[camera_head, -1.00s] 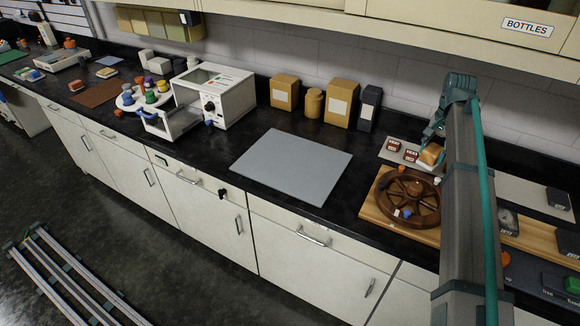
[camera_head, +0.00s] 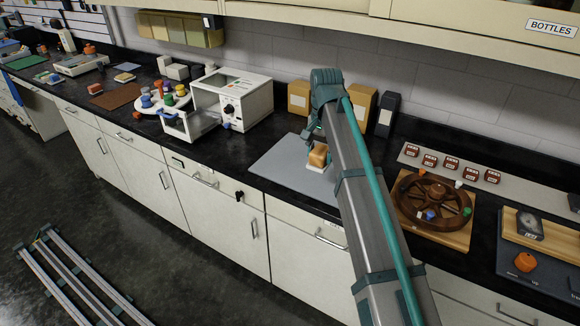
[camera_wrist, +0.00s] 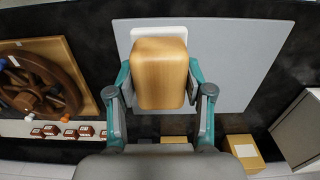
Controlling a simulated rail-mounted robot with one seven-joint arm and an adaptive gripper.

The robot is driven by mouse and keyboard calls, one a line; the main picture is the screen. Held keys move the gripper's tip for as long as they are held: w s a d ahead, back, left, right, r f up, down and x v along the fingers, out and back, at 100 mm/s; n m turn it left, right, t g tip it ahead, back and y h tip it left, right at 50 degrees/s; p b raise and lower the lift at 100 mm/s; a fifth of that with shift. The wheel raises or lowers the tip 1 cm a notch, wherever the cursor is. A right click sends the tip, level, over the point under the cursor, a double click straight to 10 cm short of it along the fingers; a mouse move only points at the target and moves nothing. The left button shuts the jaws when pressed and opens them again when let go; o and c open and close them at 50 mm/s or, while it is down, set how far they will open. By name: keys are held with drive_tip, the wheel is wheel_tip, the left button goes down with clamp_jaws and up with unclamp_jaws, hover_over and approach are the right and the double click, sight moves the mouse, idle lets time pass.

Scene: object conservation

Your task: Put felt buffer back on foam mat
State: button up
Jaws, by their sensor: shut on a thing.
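The felt buffer (camera_head: 318,155) is a tan wooden block with a white pad beneath it. My gripper (camera_head: 316,148) is shut on it. In the wrist view, the block (camera_wrist: 158,72) sits between the two teal-and-grey fingers, with its white pad (camera_wrist: 158,33) showing past its far end. The foam mat (camera_head: 275,162) is a flat grey sheet on the black counter, and it also fills the middle of the wrist view (camera_wrist: 240,65). The buffer is over the mat; I cannot tell whether the pad touches it. My arm hides the mat's right part in the head view.
A white open-doored oven (camera_head: 240,103) stands left of the mat. Cardboard boxes (camera_head: 299,97) and a dark box (camera_head: 387,115) stand behind it. A brown wheel on a wooden board (camera_head: 462,240) lies to the right, before a light strip with red-brown labelled blocks (camera_head: 410,150).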

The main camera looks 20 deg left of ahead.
drive_tip(key=w+a+f+p, duration=0.1)
drive_tip(key=w+a+f, duration=0.1)
drive_tip(key=w, duration=0.1)
drive_tip(key=w+a+f+p, duration=0.2)
drive_tip(key=w+a+f, duration=0.1)
drive_tip(key=w+a+f+p, duration=0.2)
drive_tip(key=w+f, duration=0.1)
drive_tip(key=w, duration=0.1)
drive_tip(key=shift+a+f, duration=0.1)
drive_tip(key=shift+a, duration=0.15)
drive_tip(key=shift+w+a+f, duration=0.25)
drive_tip(key=shift+w+f, duration=0.05)
drive_tip(key=shift+f, duration=0.25)
drive_tip(key=shift+w+a+f+p, duration=0.15)
drive_tip(key=shift+f+p, duration=0.45)
drive_tip(key=shift+f, duration=1.25)
drive_tip(key=shift+f, duration=0.15)
drive_tip(key=o, duration=1.2)
wheel_tip(320, 180, up, 12)
drive_tip(key=b, duration=0.3)
